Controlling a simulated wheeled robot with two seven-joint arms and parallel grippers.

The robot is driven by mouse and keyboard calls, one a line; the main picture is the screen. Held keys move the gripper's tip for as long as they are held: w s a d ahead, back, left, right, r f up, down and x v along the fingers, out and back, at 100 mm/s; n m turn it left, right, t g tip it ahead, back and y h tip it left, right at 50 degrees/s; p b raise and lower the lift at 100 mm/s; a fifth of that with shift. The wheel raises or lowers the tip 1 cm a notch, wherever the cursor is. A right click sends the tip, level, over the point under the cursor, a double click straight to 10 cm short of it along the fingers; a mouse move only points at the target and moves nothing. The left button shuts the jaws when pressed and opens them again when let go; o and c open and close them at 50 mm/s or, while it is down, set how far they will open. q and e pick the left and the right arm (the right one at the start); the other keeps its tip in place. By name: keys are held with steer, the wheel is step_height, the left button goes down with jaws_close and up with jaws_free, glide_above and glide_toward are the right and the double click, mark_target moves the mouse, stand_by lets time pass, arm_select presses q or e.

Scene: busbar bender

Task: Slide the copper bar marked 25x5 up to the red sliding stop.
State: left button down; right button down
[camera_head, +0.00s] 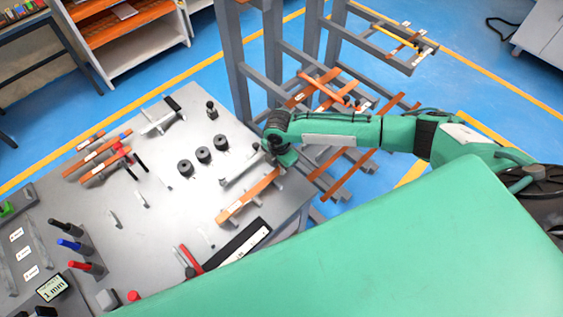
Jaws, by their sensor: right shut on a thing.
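A copper bar (246,197) with a small white label lies slanted on the right part of the grey bench; the label is too small to read. My right gripper (282,163) is at the bar's upper right end and is shut on it, its fingers mostly hidden by the wrist. A small red piece (121,149) stands beside the copper bars at the bench's left; it may be the red sliding stop, but I cannot tell for sure. My left gripper is not in view.
Three dark round rollers (203,155) stand behind the held bar. Labelled copper bars (105,167) lie at the bench's left. Red-handled pliers (191,259) and a dark strip (236,245) lie in front. A grey rack (275,70) with copper bars stands behind.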

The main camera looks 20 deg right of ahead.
mark_target(259, 186)
steer(key=shift+s+a+p, duration=0.25)
steer(key=shift+a, duration=0.5)
steer(key=shift+s+a+p, duration=0.25)
steer(key=shift+a, duration=0.45)
steer(key=shift+s+a+p, duration=0.25)
steer(key=shift+a, duration=0.5)
steer(key=shift+s+a, duration=0.35)
steer(key=shift+a, duration=0.2)
steer(key=shift+s+a, duration=0.1)
steer(key=shift+a, duration=0.35)
steer(key=shift+a+p, duration=0.25)
steer(key=shift+p, duration=0.05)
steer(key=shift+s, duration=0.1)
steer(key=shift+a, duration=0.15)
steer(key=shift+s+a, duration=0.2)
steer(key=shift+a, duration=0.3)
steer(key=shift+a, duration=0.1)
